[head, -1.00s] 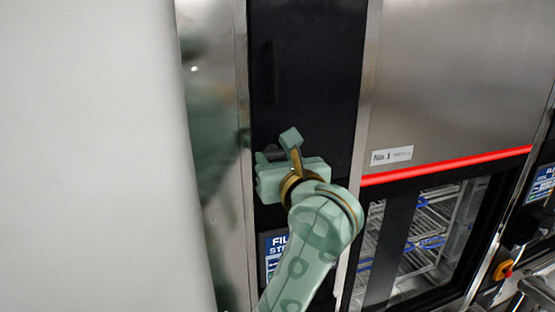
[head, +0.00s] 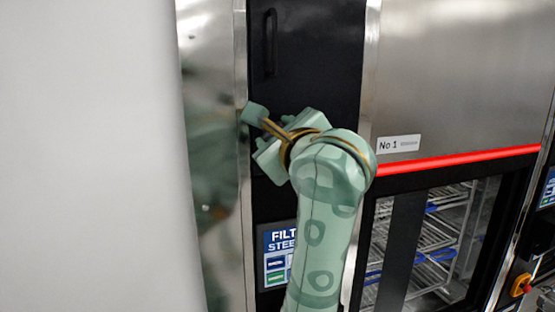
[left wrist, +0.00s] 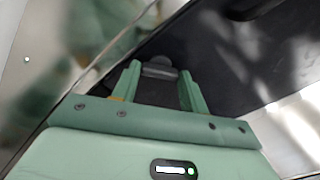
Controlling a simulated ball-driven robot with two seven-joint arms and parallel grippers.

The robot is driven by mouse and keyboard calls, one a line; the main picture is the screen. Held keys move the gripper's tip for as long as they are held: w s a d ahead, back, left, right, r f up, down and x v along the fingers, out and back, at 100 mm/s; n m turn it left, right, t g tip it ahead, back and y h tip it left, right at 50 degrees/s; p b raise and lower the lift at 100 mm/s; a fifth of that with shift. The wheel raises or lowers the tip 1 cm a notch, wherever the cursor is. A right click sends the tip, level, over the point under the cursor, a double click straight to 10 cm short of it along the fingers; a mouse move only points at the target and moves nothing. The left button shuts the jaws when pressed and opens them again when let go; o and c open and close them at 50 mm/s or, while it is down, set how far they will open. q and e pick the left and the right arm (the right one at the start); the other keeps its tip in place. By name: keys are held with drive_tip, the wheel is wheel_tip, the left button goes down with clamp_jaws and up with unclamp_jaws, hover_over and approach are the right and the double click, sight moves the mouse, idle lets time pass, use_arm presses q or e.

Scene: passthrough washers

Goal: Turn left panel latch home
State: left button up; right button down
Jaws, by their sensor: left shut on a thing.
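The left panel is a tall dark door (head: 315,60) in the head view, with a recessed handle (head: 270,42) near its top. My left gripper (head: 285,145) is at the door's lower half, rolled so its body slants up to the right. Its fingertips and the latch are hidden behind my wrist there. In the left wrist view, the fingers of my left gripper (left wrist: 158,82) stand either side of a small dark latch (left wrist: 158,68) on the black panel and are shut on it. The latch's exact angle is hard to tell. My right gripper is not in view.
A steel strip (head: 215,130) borders the door on the left, beside a pale wall (head: 90,150). To the right is a steel washer front (head: 455,70) with a red light bar (head: 460,160) and a glass door over racks. A blue label (head: 280,258) sits below.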

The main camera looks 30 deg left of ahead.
use_arm(q)
drive_tip(key=shift+f+n+b, duration=0.1)
drive_tip(key=shift+n+b, duration=5)
drive_tip(key=shift+b, duration=0.05)
drive_tip(key=o, duration=1)
drive_tip(key=shift+w, duration=0.1)
drive_tip(key=v, duration=1.6)
drive_tip(key=shift+d, duration=0.15)
